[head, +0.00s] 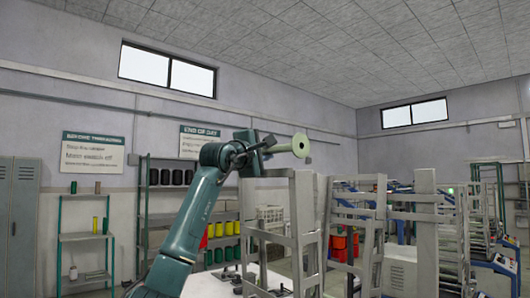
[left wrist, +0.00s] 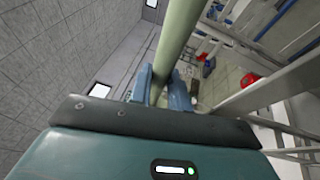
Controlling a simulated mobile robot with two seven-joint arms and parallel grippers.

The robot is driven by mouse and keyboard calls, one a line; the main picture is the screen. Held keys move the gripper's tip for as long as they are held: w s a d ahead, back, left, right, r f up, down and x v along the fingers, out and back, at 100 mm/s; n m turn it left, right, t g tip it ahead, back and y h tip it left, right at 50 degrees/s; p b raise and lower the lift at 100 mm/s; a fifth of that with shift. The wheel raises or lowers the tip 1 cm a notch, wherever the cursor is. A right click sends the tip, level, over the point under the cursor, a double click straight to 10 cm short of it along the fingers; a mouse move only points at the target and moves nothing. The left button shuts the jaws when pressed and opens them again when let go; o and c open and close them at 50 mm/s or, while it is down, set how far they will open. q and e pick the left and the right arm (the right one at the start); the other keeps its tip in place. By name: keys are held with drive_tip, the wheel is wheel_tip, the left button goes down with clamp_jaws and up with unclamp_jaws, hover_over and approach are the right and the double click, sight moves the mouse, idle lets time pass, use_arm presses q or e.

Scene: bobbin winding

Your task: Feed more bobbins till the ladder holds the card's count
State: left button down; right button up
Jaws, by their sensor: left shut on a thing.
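My left gripper (head: 258,145) is raised high on the left arm and is shut on a pale green bobbin (head: 301,146). In the head view the bobbin's round flange stands out to the right of the jaws. In the left wrist view the bobbin's pale green barrel (left wrist: 176,40) runs up from between the blue fingers (left wrist: 168,88). A grey ladder-like frame (head: 308,225) with upright posts and rungs stands just below and right of the bobbin; no bobbin shows clearly on it. The bobbin appears apart from it. The card cannot be made out. My right gripper does not show.
A second grey frame (head: 425,240) stands to the right, with machines (head: 480,225) behind. Red crates (head: 343,246) sit between the frames. Shelves with dark and yellow spools (head: 224,229) line the back wall. A green rack (head: 84,237) stands left. A white table top (head: 210,283) lies below.

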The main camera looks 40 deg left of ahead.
use_arm(q)
wheel_tip(320, 180, down, 6)
drive_tip(key=b, duration=0.3)
drive_tip(key=shift+w+b, duration=0.15)
drive_tip(key=shift+b, duration=0.15)
wheel_tip(320, 180, down, 6)
drive_tip(key=b, duration=0.4)
drive_tip(key=shift+w+f, duration=0.15)
drive_tip(key=shift+f, duration=0.05)
